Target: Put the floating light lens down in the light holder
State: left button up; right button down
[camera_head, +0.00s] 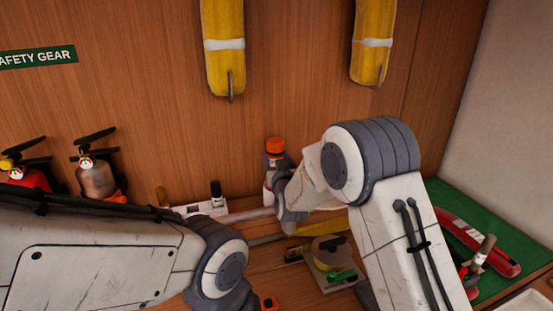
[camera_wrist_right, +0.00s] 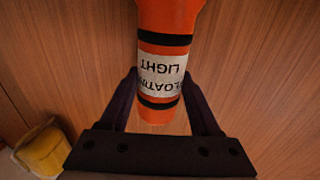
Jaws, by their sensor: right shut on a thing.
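The floating light (camera_wrist_right: 160,68) is an orange cylinder with black bands and a white label that reads upside down in the right wrist view. My right gripper (camera_wrist_right: 160,82) is shut on it, one dark finger on each side. In the head view the orange top of the light (camera_head: 275,146) shows above my right gripper (camera_head: 276,164), near the wooden back wall. A white part with red (camera_head: 268,193) shows just below the gripper; I cannot tell whether it is the light holder or whether the light touches it. My left gripper is out of view.
A white rack (camera_head: 188,211) with a black-topped item (camera_head: 216,190) stands left of my right gripper. Fire extinguishers (camera_head: 97,176) stand farther left. A round yellowish item (camera_head: 331,250) lies in front. Yellow floats (camera_head: 224,60) hang above. A green mat (camera_head: 470,210) with red gear is at right.

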grip_release()
jog(key=shift+f, duration=0.1)
jog(key=shift+s, duration=0.2)
jog(key=s+b, duration=0.1)
jog(key=s, duration=0.2)
jog(key=s+d+b, duration=0.1)
jog(key=s+b, duration=0.1)
jog(key=s, duration=0.1)
jog(key=s+b, duration=0.1)
jog(key=s, duration=0.3)
jog(key=shift+d, duration=0.35)
